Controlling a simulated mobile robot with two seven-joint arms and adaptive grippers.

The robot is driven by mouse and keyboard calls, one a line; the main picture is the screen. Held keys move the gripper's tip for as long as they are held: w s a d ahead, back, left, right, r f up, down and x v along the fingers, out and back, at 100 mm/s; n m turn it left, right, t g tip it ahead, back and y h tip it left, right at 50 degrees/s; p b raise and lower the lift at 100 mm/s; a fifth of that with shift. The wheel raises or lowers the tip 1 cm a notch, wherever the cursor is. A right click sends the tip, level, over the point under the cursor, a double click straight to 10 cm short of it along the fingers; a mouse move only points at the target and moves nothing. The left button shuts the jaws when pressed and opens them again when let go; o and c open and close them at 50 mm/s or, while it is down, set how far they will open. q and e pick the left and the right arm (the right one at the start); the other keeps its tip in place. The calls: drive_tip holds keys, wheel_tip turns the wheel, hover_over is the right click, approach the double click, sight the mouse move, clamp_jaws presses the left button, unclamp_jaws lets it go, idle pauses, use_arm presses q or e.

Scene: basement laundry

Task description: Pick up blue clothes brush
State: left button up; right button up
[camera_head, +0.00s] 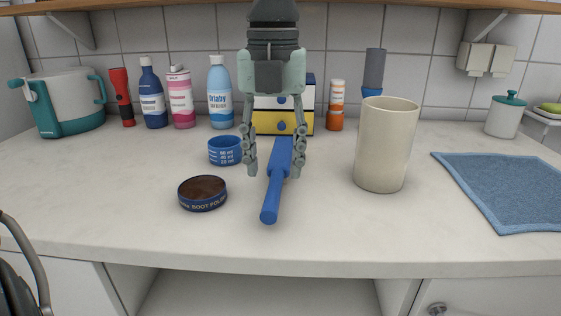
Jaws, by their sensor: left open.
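The blue clothes brush (271,198) lies on the pale countertop, its handle pointing towards the front edge and its wider head towards the back. My left gripper (274,172) reaches down from above with its fingers spread. One finger is on each side of the brush head in the picture, with a visible gap on the left. I cannot tell how far the fingertips are above the counter. My right gripper is not in view.
Bottles and a drawer box (268,121) line the back. The front counter (330,235) is clear.

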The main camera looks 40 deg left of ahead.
sight(274, 185)
use_arm(q)
wheel_tip(274, 185, down, 5)
drive_tip(key=shift+a+f+p, duration=0.1)
drive_tip(key=shift+f+p, duration=0.1)
drive_tip(key=shift+p, duration=0.15)
drive_tip(key=shift+f, duration=0.1)
drive_tip(key=c, duration=0.5)
drive_tip(key=shift+w, duration=0.1)
clamp_jaws()
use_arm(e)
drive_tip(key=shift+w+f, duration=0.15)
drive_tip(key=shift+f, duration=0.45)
